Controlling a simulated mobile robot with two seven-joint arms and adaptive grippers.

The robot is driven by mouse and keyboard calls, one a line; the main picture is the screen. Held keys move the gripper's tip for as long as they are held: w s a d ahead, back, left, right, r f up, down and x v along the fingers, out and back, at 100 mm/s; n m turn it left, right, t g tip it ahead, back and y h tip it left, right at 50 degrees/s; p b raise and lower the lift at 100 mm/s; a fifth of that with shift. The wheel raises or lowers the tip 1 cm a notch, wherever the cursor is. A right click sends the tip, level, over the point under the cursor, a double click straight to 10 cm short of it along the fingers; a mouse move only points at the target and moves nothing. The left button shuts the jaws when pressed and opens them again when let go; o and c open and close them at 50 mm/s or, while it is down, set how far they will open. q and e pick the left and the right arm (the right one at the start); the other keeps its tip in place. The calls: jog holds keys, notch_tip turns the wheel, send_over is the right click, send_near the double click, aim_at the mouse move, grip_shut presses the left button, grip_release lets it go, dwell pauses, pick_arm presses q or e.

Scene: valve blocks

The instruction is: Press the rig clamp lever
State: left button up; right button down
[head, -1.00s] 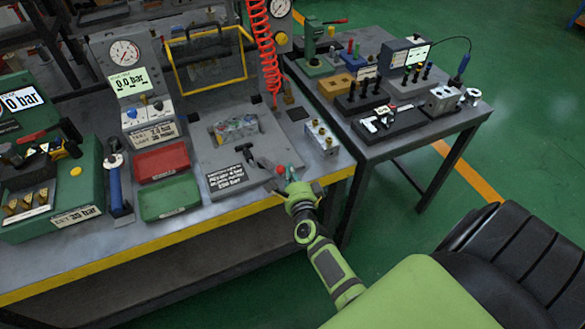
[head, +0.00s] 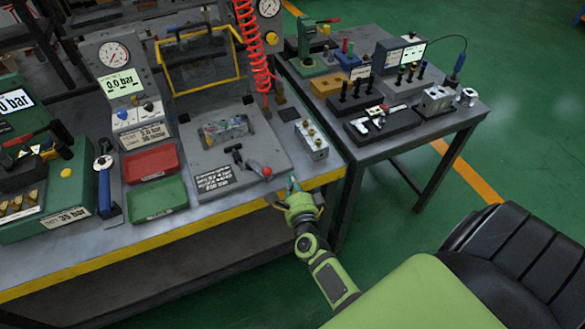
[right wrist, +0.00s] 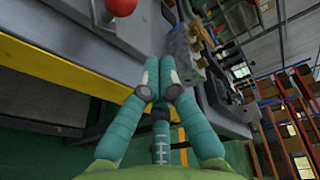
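The rig clamp lever (head: 253,166) is a dark bar with a red ball knob (head: 267,171), lying low at the front right of the grey rig plate (head: 212,165). The knob also shows at the top of the right wrist view (right wrist: 122,6). My right gripper (head: 293,184) is at the front edge of the bench, to the right of the knob and a little nearer, apart from it. In the right wrist view its teal fingers (right wrist: 160,75) are together with nothing seen between them. My left gripper is not in view.
A metal valve block (head: 312,140) with brass fittings stands just beyond my right gripper. Red (head: 151,163) and green (head: 157,198) trays lie left of the rig. A red coiled hose (head: 250,45) hangs behind. A second table stands to the right, with a gap between.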

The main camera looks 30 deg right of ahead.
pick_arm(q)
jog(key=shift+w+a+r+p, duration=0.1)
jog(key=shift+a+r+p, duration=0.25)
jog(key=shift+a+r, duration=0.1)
pick_arm(e)
jog(key=s+a+r, duration=0.1)
jog(key=s+a, duration=0.3)
jog(key=shift+a, duration=0.25)
